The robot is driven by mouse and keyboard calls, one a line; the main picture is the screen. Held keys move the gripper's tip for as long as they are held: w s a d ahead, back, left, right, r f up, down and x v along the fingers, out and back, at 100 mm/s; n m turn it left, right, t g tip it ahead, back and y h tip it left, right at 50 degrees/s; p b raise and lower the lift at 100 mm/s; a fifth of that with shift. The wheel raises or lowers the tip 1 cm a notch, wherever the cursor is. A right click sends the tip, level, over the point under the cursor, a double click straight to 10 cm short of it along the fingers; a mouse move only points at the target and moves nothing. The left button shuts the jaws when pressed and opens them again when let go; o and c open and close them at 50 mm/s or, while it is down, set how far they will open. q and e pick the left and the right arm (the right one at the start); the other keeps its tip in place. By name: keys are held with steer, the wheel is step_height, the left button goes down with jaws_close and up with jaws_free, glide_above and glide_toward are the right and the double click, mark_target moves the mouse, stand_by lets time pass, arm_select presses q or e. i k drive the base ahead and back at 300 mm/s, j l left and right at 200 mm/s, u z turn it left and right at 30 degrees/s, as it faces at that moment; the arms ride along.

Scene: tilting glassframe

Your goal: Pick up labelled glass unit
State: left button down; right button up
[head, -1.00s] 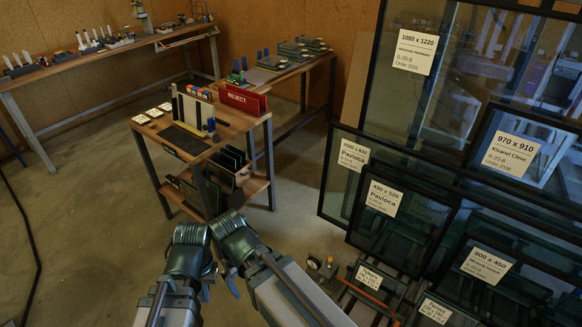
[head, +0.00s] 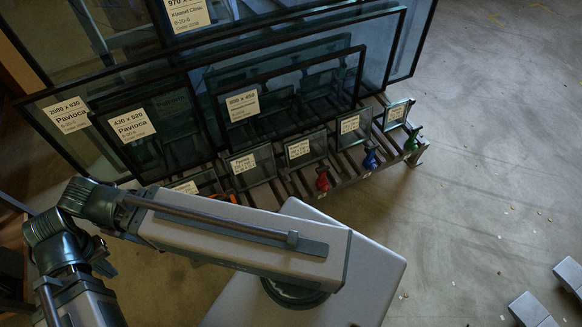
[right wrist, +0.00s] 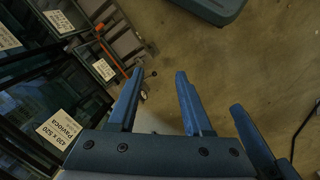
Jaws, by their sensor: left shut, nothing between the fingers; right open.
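Several labelled glass units lean in a rack in the head view. The 2080 x 630 Pavioca pane (head: 52,95) and the 430 x 520 Pavioca pane (head: 158,158) stand at the left. Smaller labelled units stand along the front, including a left one (head: 262,176), a middle one (head: 316,155) and a right one (head: 397,122); their print is too small to read. My left arm is folded at lower left, its fingertips out of view. My right gripper (right wrist: 160,92) is open and empty, beside the 430 x 520 unit (right wrist: 42,153) in the right wrist view.
Slatted rack bars (head: 292,187) carry red, blue and green clamps (head: 370,158) at the front. Grey blocks (head: 531,310) lie at lower right. Bare floor (head: 500,150) lies right of the rack. An orange bar (right wrist: 108,55) shows in the right wrist view.

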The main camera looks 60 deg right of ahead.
mark_target(249, 169)
steer(key=z, duration=1.55)
steer(key=i+j, duration=0.1)
steer(key=j, duration=0.3)
steer(key=j+u, duration=0.15)
steer(key=j, duration=0.25)
steer(key=i+j, duration=0.15)
steer(key=j, duration=0.25)
steer(key=i+j+u, duration=0.1)
steer(key=j, duration=0.3)
steer(key=i+j, duration=0.15)
steer(key=j, duration=0.25)
steer(key=u, duration=0.05)
